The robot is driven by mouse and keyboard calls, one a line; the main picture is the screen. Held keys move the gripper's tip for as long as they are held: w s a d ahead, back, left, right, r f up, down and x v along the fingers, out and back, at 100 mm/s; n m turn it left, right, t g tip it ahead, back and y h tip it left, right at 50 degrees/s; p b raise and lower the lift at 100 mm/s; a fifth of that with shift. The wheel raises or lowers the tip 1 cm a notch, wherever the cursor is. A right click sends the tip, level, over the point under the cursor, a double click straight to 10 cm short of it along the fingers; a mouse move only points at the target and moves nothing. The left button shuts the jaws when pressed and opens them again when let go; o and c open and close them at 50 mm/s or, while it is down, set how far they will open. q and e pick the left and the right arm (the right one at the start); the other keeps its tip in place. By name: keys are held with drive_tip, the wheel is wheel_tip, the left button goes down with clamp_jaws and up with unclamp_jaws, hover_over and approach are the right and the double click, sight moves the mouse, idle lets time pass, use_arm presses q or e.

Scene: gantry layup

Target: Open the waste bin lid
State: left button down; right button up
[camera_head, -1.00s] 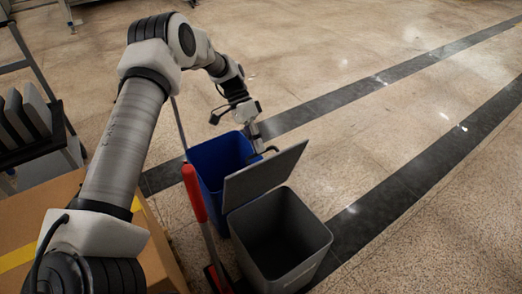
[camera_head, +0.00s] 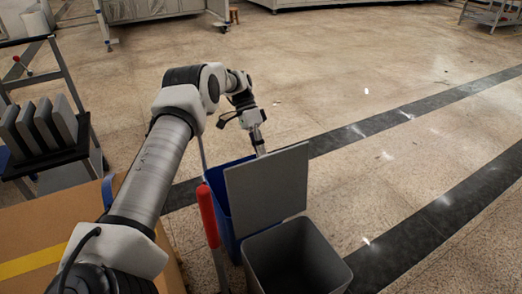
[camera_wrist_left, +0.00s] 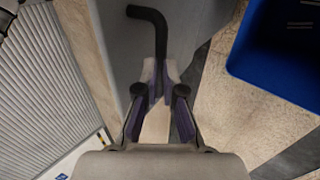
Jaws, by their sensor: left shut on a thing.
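The grey waste bin (camera_head: 297,262) stands on the floor at the lower middle of the head view. Its lid (camera_head: 268,187) stands raised, roughly upright, and the dark inside of the bin shows. My left gripper (camera_head: 259,146) is at the lid's far side, partly hidden behind its top edge. In the left wrist view, my left gripper (camera_wrist_left: 159,72) is shut on the black bent handle (camera_wrist_left: 157,35), with the grey lid (camera_wrist_left: 103,35) behind it. My right gripper is not in view.
A blue bin (camera_head: 223,205) stands close behind and left of the grey one; it also shows in the left wrist view (camera_wrist_left: 275,50). A red-handled tool (camera_head: 207,215) stands beside it. A cardboard box (camera_head: 45,235) is at the left. Floor to the right is clear.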

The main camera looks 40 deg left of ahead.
use_arm(q)
drive_tip(key=shift+s+f, duration=0.2)
drive_tip(key=shift+f, duration=0.3)
drive_tip(key=shift+s+f, duration=0.15)
drive_tip(key=shift+f, duration=0.3)
drive_tip(key=c, duration=1.2)
unclamp_jaws()
drive_tip(key=shift+d+f, duration=0.1)
drive_tip(key=shift+o, duration=0.7)
drive_tip(key=shift+w+f, duration=0.25)
drive_tip(key=shift+r, duration=0.1)
drive_tip(key=shift+c, duration=0.3)
drive_tip(key=shift+r, duration=0.1)
drive_tip(key=shift+c, duration=0.4)
drive_tip(key=v, duration=0.8)
